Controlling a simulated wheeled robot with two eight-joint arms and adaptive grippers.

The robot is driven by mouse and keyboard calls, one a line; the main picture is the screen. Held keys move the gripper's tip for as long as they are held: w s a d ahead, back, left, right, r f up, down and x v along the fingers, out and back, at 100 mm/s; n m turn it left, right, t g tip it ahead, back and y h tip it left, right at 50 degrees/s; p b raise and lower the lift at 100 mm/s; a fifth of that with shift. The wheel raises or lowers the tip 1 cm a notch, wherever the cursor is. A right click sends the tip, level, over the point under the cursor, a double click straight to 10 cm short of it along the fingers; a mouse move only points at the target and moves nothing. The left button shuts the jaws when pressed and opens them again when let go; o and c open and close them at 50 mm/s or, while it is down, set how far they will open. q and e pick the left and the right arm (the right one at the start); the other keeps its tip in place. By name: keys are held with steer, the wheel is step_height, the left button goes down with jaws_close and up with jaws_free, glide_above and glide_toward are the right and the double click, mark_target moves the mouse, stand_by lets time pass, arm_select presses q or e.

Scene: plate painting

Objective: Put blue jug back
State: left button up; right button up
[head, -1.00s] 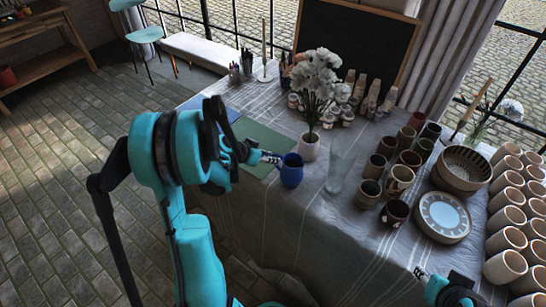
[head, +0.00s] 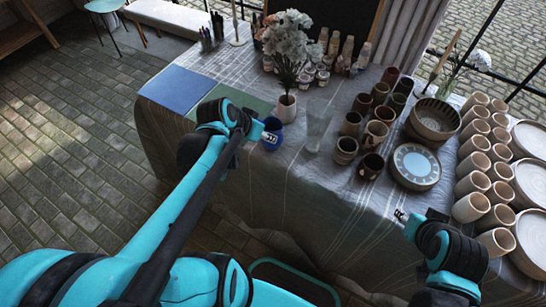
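A clear glass vessel (head: 317,131) stands right of the jug, with several brown cups (head: 352,124) beyond it. A green mat (head: 246,101) and a blue mat (head: 180,88) lie to the left. The white-flower vase (head: 286,108) is close behind the jug.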

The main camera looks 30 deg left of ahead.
arm_select(q)
steer(key=s+d+r+y, duration=0.1)
steer(key=s+d+r, duration=0.1)
steer(key=s+d, duration=0.5)
steer(key=shift+s+d+r+n+t+y, duration=0.2)
steer(key=shift+s+d+n+t+y, duration=0.1)
steer(key=shift+s, duration=0.35)
